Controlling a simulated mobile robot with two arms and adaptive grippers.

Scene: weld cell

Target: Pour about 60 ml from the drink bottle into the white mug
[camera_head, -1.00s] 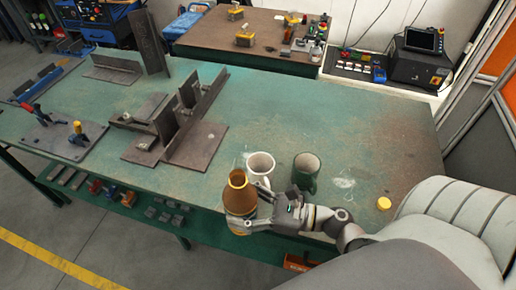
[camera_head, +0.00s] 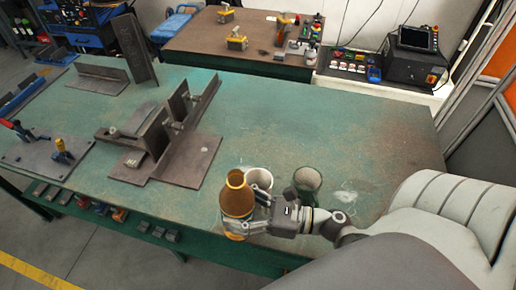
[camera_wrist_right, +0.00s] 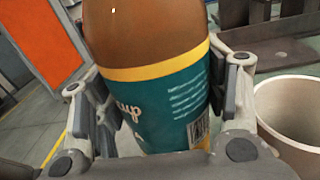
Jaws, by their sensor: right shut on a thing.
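The drink bottle (camera_head: 236,203), brown with a yellow-edged teal label, is held about upright in my right gripper (camera_head: 256,214), at the table's front edge. In the right wrist view the fingers close on both sides of the bottle (camera_wrist_right: 150,95), at its label. The bottle's mouth is open, with no cap on it. The white mug (camera_head: 259,178) stands upright on the table just behind the bottle, partly hidden by it. It also shows in the right wrist view (camera_wrist_right: 296,112), right of the bottle and apart from it. My left gripper is not in view.
A dark green mug (camera_head: 307,184) stands close to the right of the white mug. Steel plates and brackets (camera_head: 165,140) fill the left middle of the green table (camera_head: 300,120). The table's back right is clear. My right arm covers the front right.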

